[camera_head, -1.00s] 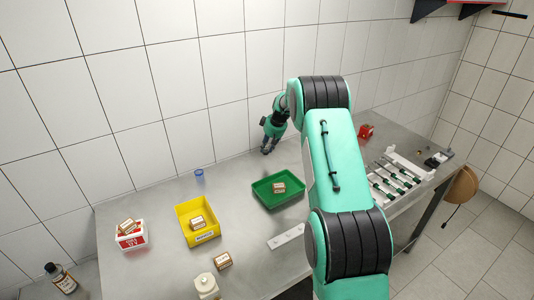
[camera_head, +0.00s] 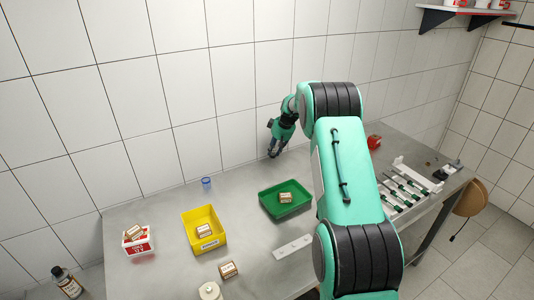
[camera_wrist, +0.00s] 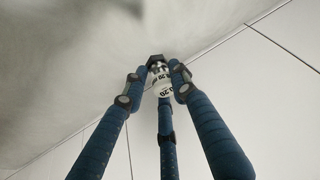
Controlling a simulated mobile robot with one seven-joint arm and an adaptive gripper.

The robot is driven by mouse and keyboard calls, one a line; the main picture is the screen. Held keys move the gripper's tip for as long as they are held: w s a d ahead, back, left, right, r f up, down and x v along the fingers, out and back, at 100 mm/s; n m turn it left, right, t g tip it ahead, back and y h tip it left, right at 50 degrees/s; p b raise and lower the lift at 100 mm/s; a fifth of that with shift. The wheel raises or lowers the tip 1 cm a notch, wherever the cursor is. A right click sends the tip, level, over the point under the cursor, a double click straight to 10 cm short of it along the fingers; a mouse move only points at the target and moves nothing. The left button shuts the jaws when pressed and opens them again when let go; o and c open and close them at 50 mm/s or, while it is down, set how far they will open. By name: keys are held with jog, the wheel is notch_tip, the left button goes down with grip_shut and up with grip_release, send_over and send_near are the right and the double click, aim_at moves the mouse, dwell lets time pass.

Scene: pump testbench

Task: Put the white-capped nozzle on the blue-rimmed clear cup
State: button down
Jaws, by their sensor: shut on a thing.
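The blue-rimmed clear cup (camera_head: 206,183) stands upright on the metal table near the back wall, left of my gripper. It looks small and bluish. My gripper (camera_head: 273,153) is above the table's back part, behind the green tray and clear of the cup. In the wrist view its blue fingers (camera_wrist: 160,82) close around a small white piece with dark markings and a dark end, which I take for the white-capped nozzle (camera_wrist: 165,90). The fingers hide part of it. The cup does not show in the wrist view.
A green tray (camera_head: 264,203) and a yellow bin (camera_head: 188,233), each with a small box inside, stand in front. A red-white box (camera_head: 138,247) is at left. Another small box (camera_head: 228,270) lies in front. The table between cup and gripper is clear.

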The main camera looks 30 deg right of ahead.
jog(key=shift+a, duration=0.1)
jog(key=s+a+n, duration=0.2)
jog(key=s+a, duration=0.3)
jog(key=a, duration=1.2)
jog(key=s+a+n+y, duration=0.1)
jog(key=s+a+n, duration=0.2)
jog(key=a, duration=1.4)
jog(key=shift+s+r+g+y+b, duration=0.15)
jog(key=shift+s+g+y+b, duration=0.2)
jog(key=shift+s, duration=0.8)
jog(key=shift+d, duration=0.1)
jog(key=b, duration=0.1)
send_over(207, 180)
jog(key=shift+f, duration=0.75)
jog(key=shift+f, duration=0.1)
jog(key=shift+f+b, duration=0.5)
jog(key=shift+f, duration=1.15)
jog(key=shift+f, duration=0.1)
